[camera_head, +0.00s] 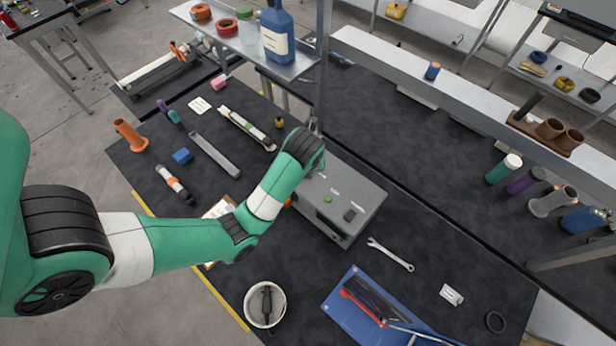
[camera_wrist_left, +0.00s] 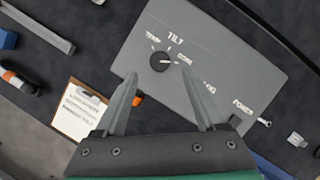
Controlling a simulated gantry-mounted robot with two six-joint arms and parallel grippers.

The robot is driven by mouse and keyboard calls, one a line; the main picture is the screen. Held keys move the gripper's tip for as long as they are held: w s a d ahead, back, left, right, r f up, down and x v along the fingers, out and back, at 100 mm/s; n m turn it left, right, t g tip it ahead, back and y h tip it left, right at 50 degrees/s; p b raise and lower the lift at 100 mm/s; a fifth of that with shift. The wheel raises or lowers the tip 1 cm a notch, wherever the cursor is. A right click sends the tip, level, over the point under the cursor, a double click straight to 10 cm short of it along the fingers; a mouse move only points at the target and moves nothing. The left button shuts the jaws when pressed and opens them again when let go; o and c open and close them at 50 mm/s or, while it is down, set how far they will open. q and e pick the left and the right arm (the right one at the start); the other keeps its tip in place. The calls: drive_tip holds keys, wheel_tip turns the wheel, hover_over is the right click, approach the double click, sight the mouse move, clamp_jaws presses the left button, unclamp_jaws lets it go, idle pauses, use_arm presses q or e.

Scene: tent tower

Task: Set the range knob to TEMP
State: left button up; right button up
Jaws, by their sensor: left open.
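The range knob (camera_wrist_left: 161,62) is a round black dial on the top of a grey box (camera_wrist_left: 228,70), which also shows in the head view (camera_head: 362,187). Its white mark points right in the wrist view, away from the TEMP label (camera_wrist_left: 153,38) at its upper left. My left gripper (camera_wrist_left: 157,63) is open, pointing at the panel, with one fingertip on each side of the knob in the picture. Whether the tips touch it or hover above is unclear. In the head view my left arm's wrist hides the knob and fingers. My right gripper is not in view.
A clipboard (camera_wrist_left: 82,110) lies beside the box. A metal post (camera_head: 323,75) and shelf stand behind the wrist.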

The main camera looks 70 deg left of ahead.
use_arm(q)
drive_tip(key=b+x, duration=0.1)
drive_tip(key=x, duration=0.1)
drive_tip(key=shift+f, duration=0.35)
drive_tip(key=shift+b+x, duration=0.5)
drive_tip(key=shift+x, duration=0.7)
drive_tip(key=shift+a+r, duration=0.15)
use_arm(e)
wheel_tip(320, 180, down, 4)
drive_tip(key=shift+r, duration=0.25)
use_arm(q)
clamp_jaws()
